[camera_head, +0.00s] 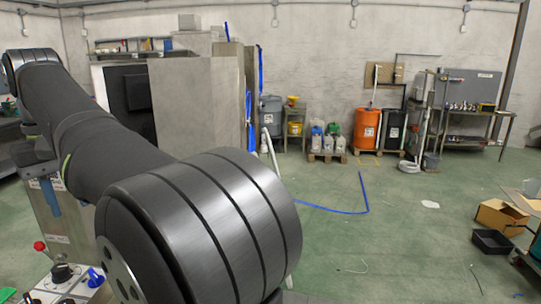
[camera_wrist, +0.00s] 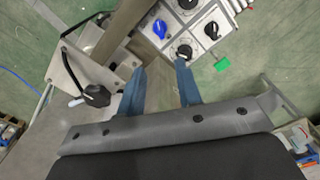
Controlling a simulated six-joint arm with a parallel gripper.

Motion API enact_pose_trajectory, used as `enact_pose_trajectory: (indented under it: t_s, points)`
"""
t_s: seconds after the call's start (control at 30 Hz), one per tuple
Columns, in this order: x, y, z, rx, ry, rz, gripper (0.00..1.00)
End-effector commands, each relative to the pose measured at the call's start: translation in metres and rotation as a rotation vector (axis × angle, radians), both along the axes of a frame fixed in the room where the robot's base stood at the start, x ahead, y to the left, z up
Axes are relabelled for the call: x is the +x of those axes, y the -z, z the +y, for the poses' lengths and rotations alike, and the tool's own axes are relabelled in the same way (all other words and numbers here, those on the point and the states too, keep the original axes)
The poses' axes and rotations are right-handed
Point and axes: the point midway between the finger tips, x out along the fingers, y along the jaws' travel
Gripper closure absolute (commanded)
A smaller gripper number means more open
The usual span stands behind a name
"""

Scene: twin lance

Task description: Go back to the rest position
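My gripper (camera_wrist: 160,67) shows in the wrist view with its two blue fingers apart and nothing between them. It is above a control panel (camera_wrist: 226,14) with several knobs. A black knob (camera_wrist: 184,52) lies just beyond the right fingertip, and a blue knob (camera_wrist: 160,28) is farther up. Whether the fingers touch the panel cannot be told. In the head view my arm crosses the left side, and the blue knob (camera_head: 94,278) and a red knob (camera_head: 40,246) show below it. My arm hides part of the panel there.
In the wrist view a black-handled lever (camera_wrist: 95,95) is left of the fingers and a green piece (camera_wrist: 222,64) lies to the right. In the head view an orange bin (camera_head: 366,130) and a cardboard box (camera_head: 502,216) stand away from my arm. The green floor between is mostly clear.

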Motion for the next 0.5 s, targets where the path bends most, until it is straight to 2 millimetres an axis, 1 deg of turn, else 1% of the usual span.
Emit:
enact_pose_trajectory:
  t_s: [0.27,0.5]
  points:
    - [-0.001,0.049,-0.001,-0.003,0.000,0.002,0.68]
    - [-0.001,0.097,-0.001,-0.003,0.000,0.002,0.68]
